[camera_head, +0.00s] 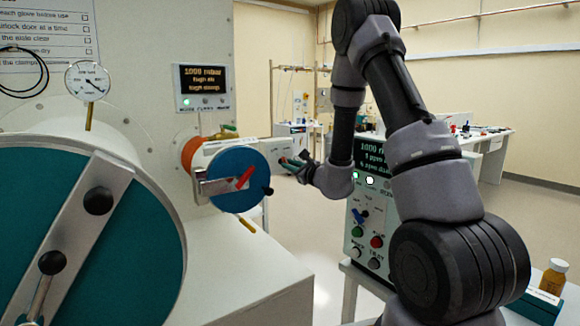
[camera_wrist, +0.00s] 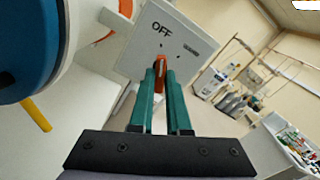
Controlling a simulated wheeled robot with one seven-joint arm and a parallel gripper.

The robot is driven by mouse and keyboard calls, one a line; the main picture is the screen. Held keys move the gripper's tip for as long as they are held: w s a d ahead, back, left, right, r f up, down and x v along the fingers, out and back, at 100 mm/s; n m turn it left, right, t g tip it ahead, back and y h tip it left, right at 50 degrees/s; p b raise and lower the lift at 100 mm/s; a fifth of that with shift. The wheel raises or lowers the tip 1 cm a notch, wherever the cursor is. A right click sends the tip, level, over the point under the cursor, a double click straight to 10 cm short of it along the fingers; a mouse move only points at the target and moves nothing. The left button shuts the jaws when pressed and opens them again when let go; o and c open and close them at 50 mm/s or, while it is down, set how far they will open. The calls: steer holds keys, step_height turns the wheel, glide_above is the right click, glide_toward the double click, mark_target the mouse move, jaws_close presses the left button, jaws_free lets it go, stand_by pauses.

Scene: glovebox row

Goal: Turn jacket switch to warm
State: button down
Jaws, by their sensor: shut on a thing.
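The jacket switch is an orange lever (camera_wrist: 161,65) on a pale square plate (camera_wrist: 178,32) in the wrist view. The plate reads OFF at its top, with a smaller dark label to the right that I cannot read. The lever points roughly up toward OFF. My gripper (camera_wrist: 161,74) has its green fingers closed around the lever, covering its lower part. In the head view my gripper (camera_head: 289,164) is beside the plate at the right of the small blue door, and the lever is too small to make out there.
A large teal door (camera_head: 45,240) is at left. A control panel (camera_head: 368,215) stands near my arm. The far floor is open.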

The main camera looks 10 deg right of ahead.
steer(key=m, duration=1.1)
stand_by(0.3)
steer(key=shift+m, duration=0.3)
steer(key=c, duration=0.9)
jaws_free()
steer(key=shift+d, duration=0.1)
